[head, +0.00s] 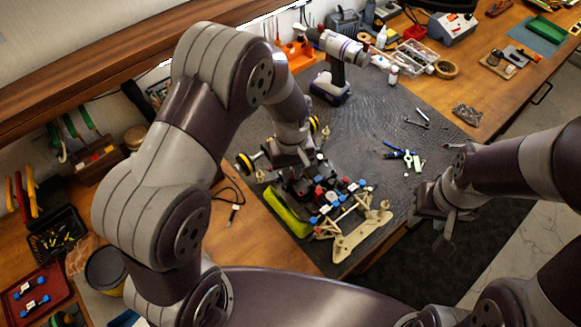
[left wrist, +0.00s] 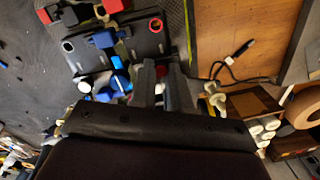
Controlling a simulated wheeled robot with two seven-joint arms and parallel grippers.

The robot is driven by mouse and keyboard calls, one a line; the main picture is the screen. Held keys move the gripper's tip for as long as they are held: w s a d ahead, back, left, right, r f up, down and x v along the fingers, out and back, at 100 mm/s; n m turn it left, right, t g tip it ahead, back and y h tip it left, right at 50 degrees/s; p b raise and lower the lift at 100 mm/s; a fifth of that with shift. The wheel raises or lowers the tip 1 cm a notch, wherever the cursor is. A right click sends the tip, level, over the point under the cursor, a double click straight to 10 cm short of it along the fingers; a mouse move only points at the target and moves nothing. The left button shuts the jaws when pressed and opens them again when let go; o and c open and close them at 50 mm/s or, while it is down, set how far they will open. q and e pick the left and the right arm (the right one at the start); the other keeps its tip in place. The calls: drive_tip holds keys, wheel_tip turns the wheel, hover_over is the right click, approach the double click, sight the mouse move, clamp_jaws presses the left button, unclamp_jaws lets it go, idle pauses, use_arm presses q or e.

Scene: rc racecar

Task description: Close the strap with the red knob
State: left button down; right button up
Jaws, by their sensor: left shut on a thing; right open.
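The RC car chassis (head: 322,192) lies on the dark mat, with red and blue knobs and black straps on it. In the left wrist view, a black strap plate (left wrist: 147,42) has a red-rimmed hole, with a blue knob (left wrist: 103,39) beside it. My left gripper (head: 297,168) is over the chassis; in the left wrist view its fingers (left wrist: 163,75) are closed on a small piece, with a bit of red between the tips. The fingers hide most of it, likely the red-knob strap. My right gripper (head: 447,232) is open and empty, right of the chassis near the bench edge.
A yellow-green pack (head: 288,210) lies left of the chassis, and a beige bumper part (head: 360,238) in front. A cordless drill (head: 335,70) stands behind. Small tools (head: 403,155) lie to the right. A cable (left wrist: 235,62) lies on the wood.

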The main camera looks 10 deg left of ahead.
sight(282, 185)
use_arm(q)
drive_tip(key=c, duration=1.1)
unclamp_jaws()
drive_tip(key=shift+w+r, duration=0.1)
drive_tip(key=shift+r, duration=0.25)
wheel_tip(282, 185, up, 12)
drive_tip(key=b, duration=0.1)
drive_tip(key=shift+w+b, duration=0.2)
drive_tip(key=shift+b, duration=0.2)
drive_tip(key=s+a+f+m+t+b, duration=0.1)
drive_tip(key=s+a+f+m, duration=0.2)
drive_tip(key=s+a, duration=0.1)
drive_tip(key=s+a+f+m+b, duration=0.1)
drive_tip(key=s+a+f+m, duration=0.2)
drive_tip(key=s, duration=0.4)
drive_tip(key=shift+a+t, duration=0.4)
